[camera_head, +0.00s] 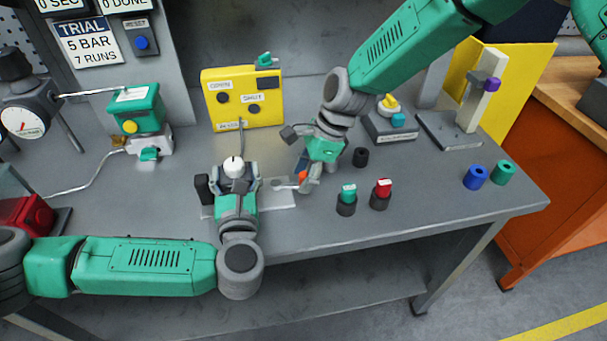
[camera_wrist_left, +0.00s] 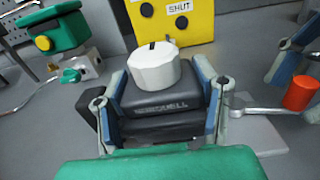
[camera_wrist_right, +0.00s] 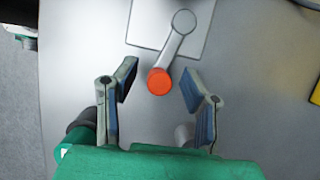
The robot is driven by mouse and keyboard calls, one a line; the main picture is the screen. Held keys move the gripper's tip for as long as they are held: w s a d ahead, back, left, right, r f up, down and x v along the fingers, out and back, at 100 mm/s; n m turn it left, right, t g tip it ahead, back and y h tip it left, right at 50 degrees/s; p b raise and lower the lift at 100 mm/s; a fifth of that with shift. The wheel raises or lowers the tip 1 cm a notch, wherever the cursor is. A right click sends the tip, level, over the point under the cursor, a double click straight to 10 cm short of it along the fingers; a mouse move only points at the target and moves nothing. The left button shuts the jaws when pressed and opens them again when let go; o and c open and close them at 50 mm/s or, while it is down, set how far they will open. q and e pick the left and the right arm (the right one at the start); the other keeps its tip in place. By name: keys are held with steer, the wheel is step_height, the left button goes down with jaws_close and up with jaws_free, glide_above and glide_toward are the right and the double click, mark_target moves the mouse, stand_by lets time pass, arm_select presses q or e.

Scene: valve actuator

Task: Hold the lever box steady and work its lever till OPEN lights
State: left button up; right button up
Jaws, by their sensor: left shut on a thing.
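The lever box (camera_wrist_left: 168,105) is dark with a white round cap on top, and it stands on a light plate. My left gripper (camera_head: 235,176) is shut on its sides; it also shows in the left wrist view (camera_wrist_left: 160,85). The lever (camera_wrist_right: 179,34) is a metal arm ending in an orange knob (camera_wrist_right: 159,82); it points right from the box in the head view. My right gripper (camera_wrist_right: 158,85) is open, one finger on each side of the knob with gaps. The yellow panel (camera_head: 240,97) has OPEN and SHUT lamps, both dark.
Green-topped (camera_head: 347,200) and red-topped (camera_head: 381,194) pieces stand right of the lever. Blue (camera_head: 475,178) and green (camera_head: 503,172) rings lie at the table's right. A green and white device (camera_head: 142,118) stands at the left. A grey stand (camera_head: 452,130) is at the back right.

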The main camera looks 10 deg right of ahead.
jaws_close()
steer(key=shift+s, duration=0.15)
steer(key=shift+s+a+m+t, duration=0.2)
steer(key=shift+s+m+t, duration=0.15)
steer(key=shift+m, duration=0.4)
steer(key=shift+s+a+m+t, duration=0.15)
steer(key=shift+s+m+t, duration=0.2)
steer(key=shift+m, duration=0.4)
steer(key=m, duration=0.2)
steer(key=s+a+m+t+h, duration=0.1)
steer(key=shift+s+a+m, duration=0.15)
steer(key=shift+s+m, duration=0.15)
steer(key=shift+m, duration=0.1)
steer(key=a+m, duration=0.1)
steer(key=m, duration=0.1)
steer(key=s+m+t, duration=0.1)
steer(key=m, duration=0.1)
steer(key=shift+a+h, duration=0.4)
steer(key=shift+a+r+m+t+h, duration=0.1)
steer(key=shift+a+m+t+h, duration=0.4)
steer(key=shift+m, duration=0.7)
steer(key=shift+a, duration=0.15)
jaws_free()
